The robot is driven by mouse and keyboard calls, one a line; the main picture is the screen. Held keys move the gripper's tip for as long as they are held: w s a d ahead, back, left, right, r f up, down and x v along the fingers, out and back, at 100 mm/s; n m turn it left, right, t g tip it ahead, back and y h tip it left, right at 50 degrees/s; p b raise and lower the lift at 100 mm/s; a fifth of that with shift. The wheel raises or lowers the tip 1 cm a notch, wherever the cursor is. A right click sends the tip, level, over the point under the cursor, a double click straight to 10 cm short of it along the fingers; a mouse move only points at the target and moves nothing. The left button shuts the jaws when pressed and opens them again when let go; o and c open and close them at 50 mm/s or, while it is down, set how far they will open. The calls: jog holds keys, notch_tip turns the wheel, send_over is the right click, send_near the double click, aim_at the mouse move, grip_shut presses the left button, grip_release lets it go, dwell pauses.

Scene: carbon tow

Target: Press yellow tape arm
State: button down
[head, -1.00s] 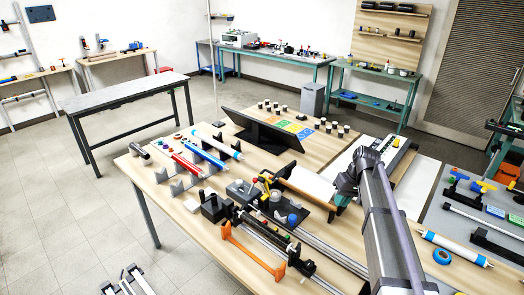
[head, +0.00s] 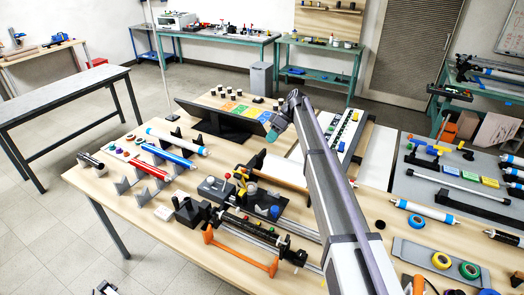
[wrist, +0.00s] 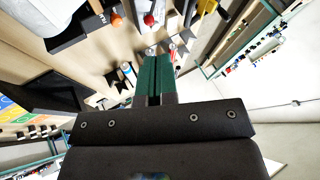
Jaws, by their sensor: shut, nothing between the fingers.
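The yellow tape arm looks to be the small yellow-tipped lever (head: 241,176) on the dark fixture in the middle of the wooden table. In the wrist view, a yellow part on a dark arm (wrist: 207,6) shows at the top edge, right of the fingers. My gripper (head: 270,135) is seen small in the head view, at the end of my raised arm, up and right of the lever in the picture. In the wrist view, its green fingers (wrist: 154,60) are together and empty, apart from the yellow part. How high the fingertips are above the table is hard to tell.
A black tilted display (head: 222,120) stands behind the fixture. Red and blue tubes (head: 165,158) lie on stands at left. An orange handle (head: 240,252) and metal rails lie in front. A grey table (head: 405,185) at right holds tubes and tape rolls.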

jog(key=s+a+f+b, duration=0.5)
jog(key=a+f+b, duration=0.2)
jog(key=f, duration=0.1)
jog(key=shift+s, duration=0.2)
jog(key=shift+s+r, duration=0.1)
